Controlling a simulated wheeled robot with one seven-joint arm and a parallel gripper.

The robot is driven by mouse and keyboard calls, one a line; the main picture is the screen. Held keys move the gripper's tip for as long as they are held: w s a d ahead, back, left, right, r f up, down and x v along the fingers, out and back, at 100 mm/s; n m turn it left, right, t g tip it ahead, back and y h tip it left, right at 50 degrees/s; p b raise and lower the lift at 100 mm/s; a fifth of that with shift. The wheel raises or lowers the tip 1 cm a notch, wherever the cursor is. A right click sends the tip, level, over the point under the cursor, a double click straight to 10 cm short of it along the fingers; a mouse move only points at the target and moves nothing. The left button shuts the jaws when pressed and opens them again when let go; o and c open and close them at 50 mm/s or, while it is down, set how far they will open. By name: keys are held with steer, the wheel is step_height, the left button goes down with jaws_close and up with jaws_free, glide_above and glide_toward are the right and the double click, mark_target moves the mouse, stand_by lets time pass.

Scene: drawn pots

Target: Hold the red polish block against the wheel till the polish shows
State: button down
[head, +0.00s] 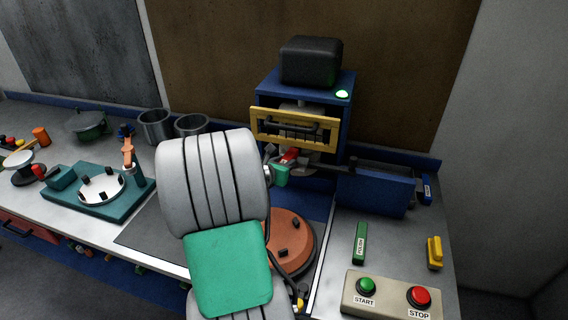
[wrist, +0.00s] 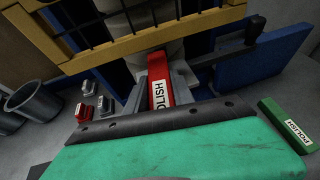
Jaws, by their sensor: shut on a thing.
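The red polish block (head: 289,155) is between the fingers of my gripper (head: 283,166), under the yellow guard of the blue machine (head: 268,92). In the wrist view the red block (wrist: 160,82), with its label showing, is held between the grey fingers of my gripper (wrist: 160,98). Its far end points at the pale wheel (wrist: 163,53) below the yellow guard. I cannot tell whether the block touches the wheel. In the head view, the wheel is mostly hidden by the guard and gripper. No polish can be made out on it.
The yellow guard (head: 294,116) hangs close above my gripper. A blue panel (head: 374,193) stands to the right. A green polish block (head: 360,243) and a START/STOP box (head: 388,297) lie front right. A round orange turntable (head: 291,235) is below. A green lamp (head: 342,94) glows on the machine.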

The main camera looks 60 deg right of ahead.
steer(key=shift+w+d, duration=0.1)
steer(key=shift+d, duration=0.5)
steer(key=shift+d+r, duration=0.1)
steer(key=shift+r, duration=0.15)
stand_by(2.1)
steer(key=s+a+r, duration=0.1)
steer(key=s+a, duration=0.1)
steer(key=a, duration=1.1)
steer(key=shift+r, duration=0.3)
